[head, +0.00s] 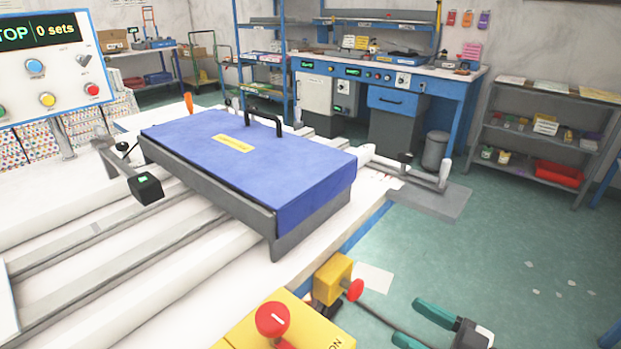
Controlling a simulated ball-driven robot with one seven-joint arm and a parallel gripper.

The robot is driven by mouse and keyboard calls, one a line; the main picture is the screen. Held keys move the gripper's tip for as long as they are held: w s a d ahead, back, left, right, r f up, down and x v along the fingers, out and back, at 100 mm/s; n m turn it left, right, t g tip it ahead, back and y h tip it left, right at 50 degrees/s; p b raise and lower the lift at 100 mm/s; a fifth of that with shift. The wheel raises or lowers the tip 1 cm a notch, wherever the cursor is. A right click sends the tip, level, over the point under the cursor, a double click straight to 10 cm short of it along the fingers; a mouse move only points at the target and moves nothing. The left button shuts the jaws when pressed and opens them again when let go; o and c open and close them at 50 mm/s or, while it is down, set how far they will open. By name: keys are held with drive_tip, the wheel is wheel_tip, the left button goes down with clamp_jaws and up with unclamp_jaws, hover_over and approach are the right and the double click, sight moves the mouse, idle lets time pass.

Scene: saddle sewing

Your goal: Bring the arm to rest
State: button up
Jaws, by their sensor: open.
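My gripper (408,321) shows at the bottom right edge of the head view, with two green fingers and a dark and white body. The fingers are apart and nothing is between them. They point left, toward the yellow control box (290,335) with a red knob, and appear apart from it. The rest of the arm is mostly out of the picture.
A white machine bed (100,300) with rails carries a blue-covered block (250,155) with a black handle. A control panel (40,65) reads "STOP 0 sets". A yellow block (333,278) with a red button sits at the bed's corner. Green floor (500,250) is open on the right.

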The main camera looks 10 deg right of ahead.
drive_tip(key=s+a+f+m+g+h, duration=0.2)
drive_tip(key=s+f+g+h, duration=0.1)
drive_tip(key=s+f+g, duration=0.4)
drive_tip(key=s+a+f+m+g+h, duration=0.1)
drive_tip(key=s+f+m+g+h, duration=0.3)
drive_tip(key=f, duration=0.6)
drive_tip(key=s+d+f+m+g+h, duration=0.1)
drive_tip(key=s+d+m+g+h, duration=0.2)
drive_tip(key=s, duration=0.7)
wheel_tip(320, 180, up, 14)
drive_tip(key=d+n+p, duration=0.1)
drive_tip(key=p, duration=1.2)
drive_tip(key=shift+w+f+h+p, duration=0.2)
drive_tip(key=shift+w+h+p, duration=0.05)
drive_tip(key=shift+h+p, duration=0.15)
